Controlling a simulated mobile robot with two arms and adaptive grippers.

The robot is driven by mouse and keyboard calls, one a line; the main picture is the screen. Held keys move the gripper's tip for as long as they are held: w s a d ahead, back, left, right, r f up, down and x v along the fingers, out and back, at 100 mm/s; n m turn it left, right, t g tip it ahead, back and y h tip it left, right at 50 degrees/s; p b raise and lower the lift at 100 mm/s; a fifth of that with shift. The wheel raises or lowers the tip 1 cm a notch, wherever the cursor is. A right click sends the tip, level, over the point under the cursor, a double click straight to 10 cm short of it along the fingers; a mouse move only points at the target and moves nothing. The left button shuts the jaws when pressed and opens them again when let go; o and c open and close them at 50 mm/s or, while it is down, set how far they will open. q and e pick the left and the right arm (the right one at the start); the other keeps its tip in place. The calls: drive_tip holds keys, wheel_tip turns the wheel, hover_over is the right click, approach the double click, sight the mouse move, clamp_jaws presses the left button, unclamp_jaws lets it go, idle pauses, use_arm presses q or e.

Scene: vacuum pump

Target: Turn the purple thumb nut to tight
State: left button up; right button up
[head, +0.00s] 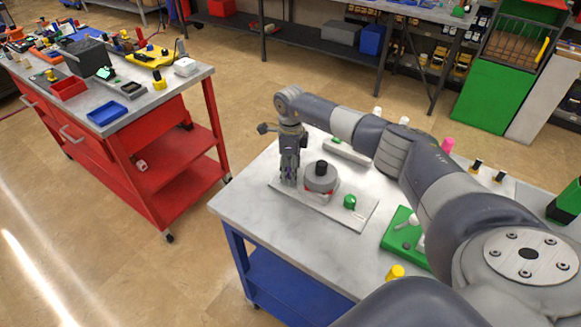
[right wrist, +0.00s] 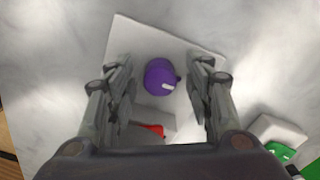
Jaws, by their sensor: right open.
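The purple thumb nut (right wrist: 160,77) shows in the right wrist view, between the fingers of my right gripper (right wrist: 162,88). It is a round purple knob with a white mark on its top. The fingers stand apart on both sides of it, and I see gaps between them and the nut. In the head view my right gripper (head: 289,172) points down over the left end of a light grey base plate (head: 335,212). There the nut is mostly hidden by the gripper, with only a hint of purple. My left gripper is not in view.
On the same plate, right of the gripper, stands a grey round body with a black top (head: 320,177), then a green knob (head: 349,201). A green block (head: 396,240) and a yellow knob (head: 395,271) lie nearer the table's front. The table's left corner is clear.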

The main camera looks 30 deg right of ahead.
drive_tip(key=c, duration=1.1)
